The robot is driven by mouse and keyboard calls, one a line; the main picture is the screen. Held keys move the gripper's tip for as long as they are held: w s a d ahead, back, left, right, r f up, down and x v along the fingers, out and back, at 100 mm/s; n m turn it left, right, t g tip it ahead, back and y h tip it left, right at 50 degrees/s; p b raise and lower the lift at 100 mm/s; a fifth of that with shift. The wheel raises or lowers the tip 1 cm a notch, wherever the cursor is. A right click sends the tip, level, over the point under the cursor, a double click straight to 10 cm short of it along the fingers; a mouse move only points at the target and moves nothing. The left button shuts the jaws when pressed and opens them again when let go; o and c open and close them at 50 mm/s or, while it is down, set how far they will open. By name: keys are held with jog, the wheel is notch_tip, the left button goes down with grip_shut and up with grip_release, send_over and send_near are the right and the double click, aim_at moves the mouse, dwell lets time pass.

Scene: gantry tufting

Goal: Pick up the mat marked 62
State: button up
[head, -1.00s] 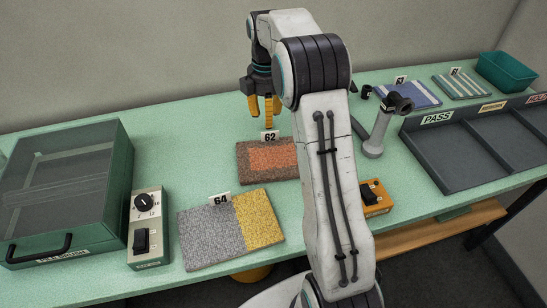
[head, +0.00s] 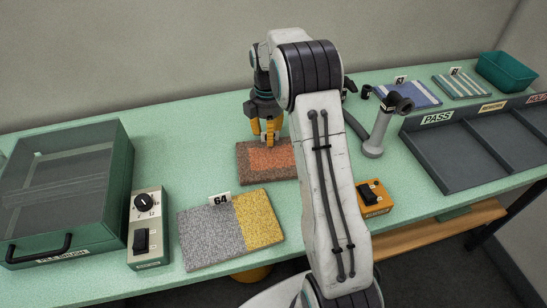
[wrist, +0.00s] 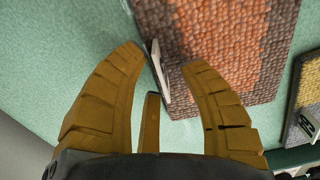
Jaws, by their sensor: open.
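The mat marked 62 (head: 263,168) is brown with an orange-red middle and lies flat on the green bench. In the wrist view the mat (wrist: 227,40) is at the upper right. Its upright number tag (wrist: 160,72) shows edge-on between my fingers; in the head view my gripper hides it. My gripper (head: 267,139) is open, pointing down at the mat's far edge. In the wrist view its yellow fingers (wrist: 161,58) stand apart on either side of the tag. I cannot tell whether a finger touches it.
The grey and yellow mat marked 64 (head: 215,235) lies in front. A control box (head: 148,228) and a green clear-lidded case (head: 118,190) stand left. An orange switch box (head: 374,199), grey stand (head: 378,135) and sorting tray (head: 440,165) are right. Bench behind the mat is clear.

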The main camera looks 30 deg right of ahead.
jog(key=shift+o, duration=0.4)
grip_shut()
jog(key=shift+r, duration=0.1)
